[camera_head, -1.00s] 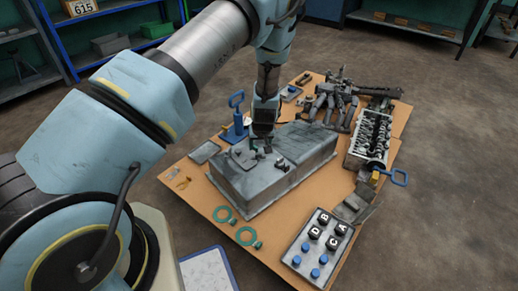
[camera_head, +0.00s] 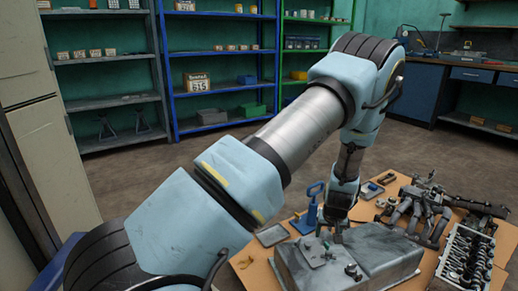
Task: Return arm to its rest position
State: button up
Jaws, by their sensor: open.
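My arm reaches from the lower left across the view and bends down at its elbow. My gripper (camera_head: 333,232) points down at the top of a grey metal housing (camera_head: 375,255) on the brown board. Its jaws are open, close above small parts on the housing's left top; I cannot tell whether they touch it.
The brown board (camera_head: 262,280) also bears a blue-handled tool (camera_head: 309,212), a flat grey tray (camera_head: 272,235), a dark branched part (camera_head: 418,207) and an engine head (camera_head: 466,260). Shelves (camera_head: 222,62) line the back wall, and a blue workbench (camera_head: 462,90) stands at right. Floor between is clear.

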jog(key=a+r+n+g, duration=0.1)
jog(key=a+r+g, duration=0.1)
jog(key=a+r, duration=1.6)
jog(key=s+a+r+y, duration=0.1)
jog(key=s+a+r, duration=0.4)
jog(key=a, duration=0.4)
jog(key=s+a+r, duration=0.4)
jog(key=s+a, duration=0.3)
jog(key=a, duration=0.1)
notch_tip(320, 180, up, 24)
jog(key=p, duration=2.5)
jog(key=shift+d+n, duration=0.2)
jog(key=shift+n, duration=0.2)
jog(key=shift+o, duration=0.4)
jog(key=shift+w, duration=0.1)
